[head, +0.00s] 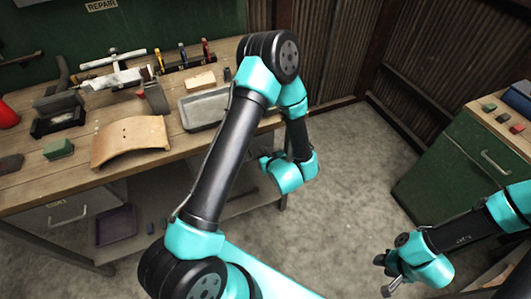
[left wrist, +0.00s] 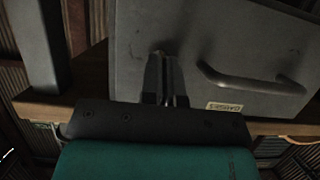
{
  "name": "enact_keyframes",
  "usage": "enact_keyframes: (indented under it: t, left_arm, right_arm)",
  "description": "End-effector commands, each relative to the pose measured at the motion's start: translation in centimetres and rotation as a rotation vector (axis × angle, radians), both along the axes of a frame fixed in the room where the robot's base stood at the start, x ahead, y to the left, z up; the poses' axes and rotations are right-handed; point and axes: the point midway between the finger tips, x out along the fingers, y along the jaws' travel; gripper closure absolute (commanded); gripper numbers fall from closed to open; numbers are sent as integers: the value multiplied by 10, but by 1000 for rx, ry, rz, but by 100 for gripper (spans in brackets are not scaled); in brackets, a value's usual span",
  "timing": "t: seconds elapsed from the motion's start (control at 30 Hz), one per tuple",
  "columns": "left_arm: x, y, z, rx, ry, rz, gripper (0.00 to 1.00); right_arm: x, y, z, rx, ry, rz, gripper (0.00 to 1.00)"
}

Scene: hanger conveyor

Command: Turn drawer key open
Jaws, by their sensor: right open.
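In the left wrist view a grey drawer front (left wrist: 225,45) fills the upper part, with a dark bar handle (left wrist: 255,82) and a small label (left wrist: 224,106). My left gripper (left wrist: 161,62) points at this front, left of the handle. Its two fingers are close together, with the tips at a small dark spot on the drawer face. The drawer key is mostly hidden between them. In the head view my left arm blocks most of this part of the bench. My right gripper (head: 385,275) is open and empty over the floor at the lower right.
The wooden workbench (head: 40,195) carries a grey tray (head: 205,108), a curved wooden piece (head: 130,140), a green block (head: 58,149) and several tools. Another drawer (head: 65,207) is under its left end. A green cabinet (head: 455,175) stands at the right, with bare floor between.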

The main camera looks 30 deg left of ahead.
Motion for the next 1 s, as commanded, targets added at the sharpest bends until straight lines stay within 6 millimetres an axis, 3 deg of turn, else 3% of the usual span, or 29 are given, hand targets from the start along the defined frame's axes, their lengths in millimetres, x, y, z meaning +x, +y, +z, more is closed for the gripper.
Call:
enact_keyframes:
  t: [0.57,1.0]
  left_arm:
    - [0,0,0,31,41,0,100]
    - [3,-2,0,204,268,2,100]
  right_arm:
    - [0,0,0,0,0,0,57]
    - [0,0,0,0,0,0,57]
